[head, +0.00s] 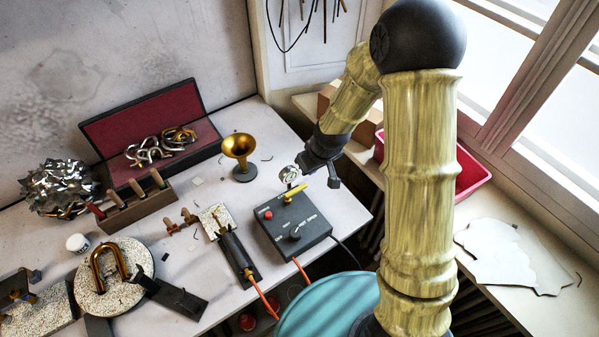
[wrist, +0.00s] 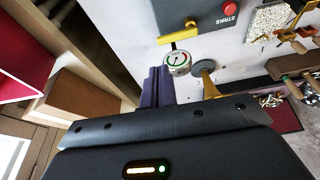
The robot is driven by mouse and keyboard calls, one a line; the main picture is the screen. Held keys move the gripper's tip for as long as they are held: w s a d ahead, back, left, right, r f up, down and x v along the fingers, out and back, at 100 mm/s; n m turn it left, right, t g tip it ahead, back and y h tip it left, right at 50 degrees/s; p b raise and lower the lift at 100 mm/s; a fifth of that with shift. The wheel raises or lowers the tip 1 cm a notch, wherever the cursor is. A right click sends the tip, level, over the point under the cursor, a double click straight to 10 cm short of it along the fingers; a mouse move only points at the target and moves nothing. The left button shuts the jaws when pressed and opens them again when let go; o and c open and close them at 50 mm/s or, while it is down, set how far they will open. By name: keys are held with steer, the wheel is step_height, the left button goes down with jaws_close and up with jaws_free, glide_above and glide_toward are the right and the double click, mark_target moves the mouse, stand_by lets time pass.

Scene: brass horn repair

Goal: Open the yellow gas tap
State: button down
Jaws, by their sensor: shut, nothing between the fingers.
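The yellow gas tap (head: 296,196) is a short lever on the dark control box (head: 308,238), beside a round white gauge (head: 290,174). In the wrist view the tap (wrist: 183,36) shows as a yellow bar at the box's edge, with the gauge (wrist: 177,61) just below it. My gripper (wrist: 158,70) is shut and empty. Its fingertips sit just left of the gauge and a little below the tap in that view. I cannot tell whether they touch either one. In the head view my gripper is above and right of the tap, its fingertips hard to make out.
The box also carries a red button (head: 268,215) and a dark knob (head: 295,235). A brass horn piece (head: 239,150) stands on its base left of the gauge. A torch tool (head: 236,252) with an orange hose lies left of the box. A pink tray (head: 470,172) is at right.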

steer(key=shift+w+a+f+n, duration=0.15)
steer(key=shift+w+a+f, duration=0.15)
steer(key=shift+a, duration=0.15)
steer(key=shift+w+a+f+n, duration=0.15)
steer(key=shift+w+a+f, duration=0.1)
steer(key=shift+a, duration=0.2)
steer(key=shift+p+x, duration=1.85)
steer(key=shift+x, duration=3.1)
